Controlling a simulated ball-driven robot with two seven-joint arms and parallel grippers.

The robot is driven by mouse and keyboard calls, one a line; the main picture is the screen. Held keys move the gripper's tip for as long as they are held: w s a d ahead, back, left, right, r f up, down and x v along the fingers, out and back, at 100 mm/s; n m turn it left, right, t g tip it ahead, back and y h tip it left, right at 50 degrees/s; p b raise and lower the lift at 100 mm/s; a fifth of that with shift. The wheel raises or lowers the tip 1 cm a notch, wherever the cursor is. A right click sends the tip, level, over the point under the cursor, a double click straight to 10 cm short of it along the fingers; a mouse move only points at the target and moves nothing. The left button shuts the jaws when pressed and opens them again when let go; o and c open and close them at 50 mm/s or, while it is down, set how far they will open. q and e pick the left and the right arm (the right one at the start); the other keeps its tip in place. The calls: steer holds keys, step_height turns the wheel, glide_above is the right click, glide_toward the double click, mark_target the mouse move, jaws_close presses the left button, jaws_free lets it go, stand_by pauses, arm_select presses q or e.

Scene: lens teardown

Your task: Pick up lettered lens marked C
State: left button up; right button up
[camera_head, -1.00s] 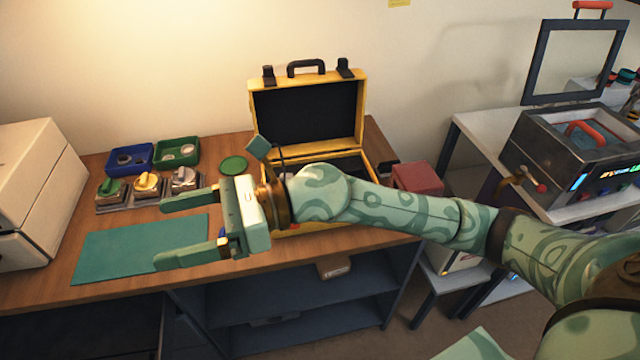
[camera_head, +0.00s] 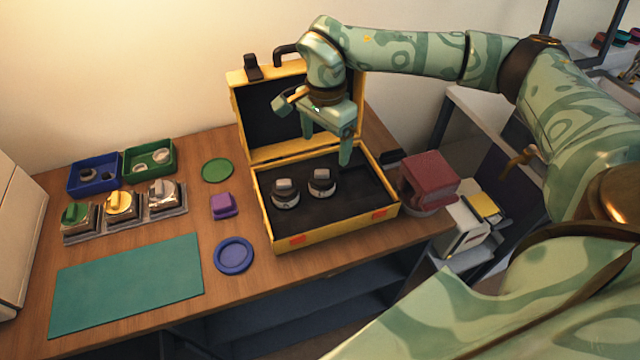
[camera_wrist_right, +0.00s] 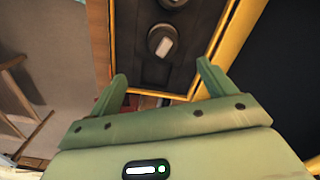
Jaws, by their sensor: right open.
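The open yellow case (camera_head: 330,237) stands on the bench with its lid up. Two dark round lenses with pale tops sit in its black foam: a left lens (camera_head: 285,194) and a right lens (camera_head: 322,184). I cannot read a letter on either, so I cannot tell which is C. My right gripper (camera_head: 326,150) is open and empty, fingers pointing down, above the rear of the case in front of its lid. In the right wrist view a lens (camera_wrist_right: 163,42) lies beyond the open fingertips (camera_wrist_right: 161,72), apart from them. My left gripper is not in view.
Left of the case are a green disc (camera_head: 217,170), a purple block (camera_head: 224,205) and a blue dish (camera_head: 234,255). Farther left are a blue tray (camera_head: 94,187), a green tray (camera_head: 172,170) and a teal mat (camera_head: 128,283). A red box (camera_head: 428,178) stands right of the case.

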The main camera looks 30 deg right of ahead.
glide_above(322, 171)
step_height(322, 171, down, 5)
steer(key=shift+r+b, duration=0.2)
steer(key=shift+b, duration=0.1)
steer(key=shift+f, duration=0.75)
steer(key=shift+s+f, duration=0.1)
steer(key=shift+f, duration=0.2)
step_height(322, 171, down, 5)
steer(key=shift+r+b, duration=0.2)
steer(key=shift+b, duration=0.6)
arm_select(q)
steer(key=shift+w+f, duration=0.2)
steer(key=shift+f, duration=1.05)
arm_select(e)
steer(key=c, duration=1.1)
